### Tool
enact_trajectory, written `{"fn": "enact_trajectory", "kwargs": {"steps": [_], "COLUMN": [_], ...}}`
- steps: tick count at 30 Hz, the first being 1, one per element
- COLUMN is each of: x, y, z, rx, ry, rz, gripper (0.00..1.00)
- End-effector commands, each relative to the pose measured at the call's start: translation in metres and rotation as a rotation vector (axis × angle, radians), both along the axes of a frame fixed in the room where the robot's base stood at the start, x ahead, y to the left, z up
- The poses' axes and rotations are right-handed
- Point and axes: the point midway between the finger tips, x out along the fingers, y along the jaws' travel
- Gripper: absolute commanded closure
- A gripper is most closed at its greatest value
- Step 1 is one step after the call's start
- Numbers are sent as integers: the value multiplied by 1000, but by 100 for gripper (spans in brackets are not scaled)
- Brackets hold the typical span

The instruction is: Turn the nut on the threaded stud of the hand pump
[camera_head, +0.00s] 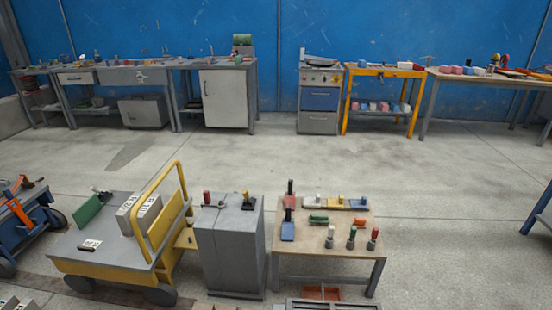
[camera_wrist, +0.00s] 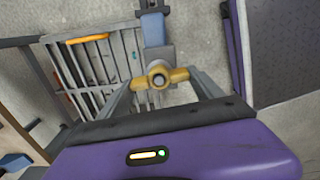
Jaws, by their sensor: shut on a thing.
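In the wrist view, my gripper (camera_wrist: 160,80) reaches up from its purple body, with one finger on each side of a yellow nut (camera_wrist: 177,75). The nut has two arms, and the fingers are shut on them. The round grey end of the threaded stud (camera_wrist: 158,81) shows in the middle of the nut. Behind it is a grey and blue upright part (camera_wrist: 153,28), which looks like part of the hand pump. The rest of the pump is hidden or out of frame. I cannot make out my gripper, the nut or the pump in the head view.
A grey slatted rack (camera_wrist: 95,60) lies left of the nut in the wrist view, and a purple-edged panel (camera_wrist: 240,45) is at right. In the head view, a yellow cart (camera_head: 108,262), grey cabinet (camera_head: 228,245) and small table (camera_head: 325,240) stand in front. Open floor lies behind them.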

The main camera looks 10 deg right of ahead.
Motion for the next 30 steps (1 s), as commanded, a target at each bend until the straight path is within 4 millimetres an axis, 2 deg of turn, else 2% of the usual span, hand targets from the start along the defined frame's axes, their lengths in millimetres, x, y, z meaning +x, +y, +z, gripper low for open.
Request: {"fn": "enact_trajectory", "kwargs": {"steps": [4, 14, 24, 30], "x": [0, 0, 1, 1], "y": [0, 0, -1, -1], "z": [1, 1, 1, 0], "rx": [0, 0, 0, 0], "ry": [2, 2, 2, 2], "rz": [-104, -131, -408, -417], "gripper": [71, 71, 71, 71]}}
